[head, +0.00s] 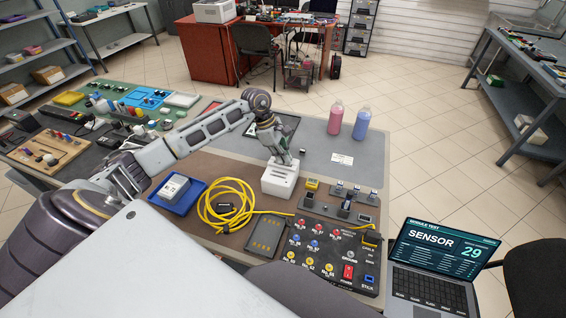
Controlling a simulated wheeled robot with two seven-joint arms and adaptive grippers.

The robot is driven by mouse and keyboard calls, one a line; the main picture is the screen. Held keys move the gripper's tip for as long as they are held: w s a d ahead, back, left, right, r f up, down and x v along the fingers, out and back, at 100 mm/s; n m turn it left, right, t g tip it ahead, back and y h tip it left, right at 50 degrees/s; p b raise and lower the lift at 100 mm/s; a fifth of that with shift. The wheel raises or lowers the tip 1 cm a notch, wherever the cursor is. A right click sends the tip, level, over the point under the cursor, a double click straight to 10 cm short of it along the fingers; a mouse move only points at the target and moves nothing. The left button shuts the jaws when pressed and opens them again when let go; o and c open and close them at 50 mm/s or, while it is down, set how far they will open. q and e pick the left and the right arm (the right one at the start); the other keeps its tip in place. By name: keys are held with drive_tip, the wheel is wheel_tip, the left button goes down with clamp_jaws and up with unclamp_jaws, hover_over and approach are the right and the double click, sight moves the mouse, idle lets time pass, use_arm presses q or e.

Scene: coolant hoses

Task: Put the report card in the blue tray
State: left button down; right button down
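The blue tray (187,204) lies on the brown mat left of the yellow cable, with a grey-white boxy device (174,187) in it. My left gripper (284,160) points down at the top of a small white box (279,181) with a dark slot in its front. The fingertips are small and dark there, so I cannot tell whether they are open, or shut on something. A small white printed card (342,158) lies flat on the grey mat right of the gripper; I cannot tell if it is the report card. My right gripper is not in view.
A coiled yellow cable (228,206) lies between the tray and the white box. A black control panel (332,254) and a laptop (437,262) stand at the front right. Pink (336,118) and blue (362,123) bottles stand at the back. The grey mat around the card is mostly clear.

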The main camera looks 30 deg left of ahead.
use_arm(q)
drive_tip(key=shift+r, duration=0.1)
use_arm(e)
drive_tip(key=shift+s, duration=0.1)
use_arm(q)
drive_tip(key=shift+r, duration=0.75)
wheel_tip(320, 180, up, 6)
drive_tip(key=shift+r+b, duration=0.25)
drive_tip(key=shift+b, duration=0.25)
drive_tip(key=shift+r, duration=0.95)
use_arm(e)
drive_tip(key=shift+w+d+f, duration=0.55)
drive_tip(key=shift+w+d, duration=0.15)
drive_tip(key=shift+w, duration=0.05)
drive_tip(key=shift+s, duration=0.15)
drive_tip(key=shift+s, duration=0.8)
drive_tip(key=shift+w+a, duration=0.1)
